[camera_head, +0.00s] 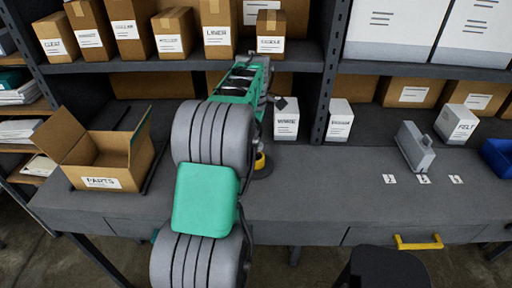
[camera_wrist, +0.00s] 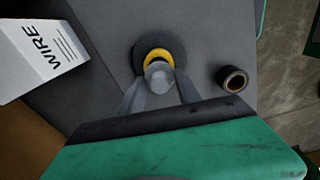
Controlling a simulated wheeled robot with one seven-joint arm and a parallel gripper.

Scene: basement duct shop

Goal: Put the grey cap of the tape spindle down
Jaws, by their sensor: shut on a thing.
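In the wrist view my gripper (camera_wrist: 159,88) is shut on the grey cap (camera_wrist: 158,75), a small round piece between the two fingertips. Just beyond it is the tape spindle, with a yellow ring (camera_wrist: 155,54) on a round dark base (camera_wrist: 143,45). The cap overlaps the near edge of the yellow ring in this view; I cannot tell whether they touch. In the head view my arm hides the gripper and the cap. Part of the spindle's yellow (camera_head: 260,161) shows beside the arm, above the grey bench (camera_head: 310,190).
A black tape roll (camera_wrist: 233,79) lies right of the spindle in the wrist view. A white WIRE box (camera_head: 286,120) stands behind. An open PARTS carton (camera_head: 110,160) is at left. A grey device (camera_head: 415,147) and small numbered labels (camera_head: 424,179) are at right. Bench between is clear.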

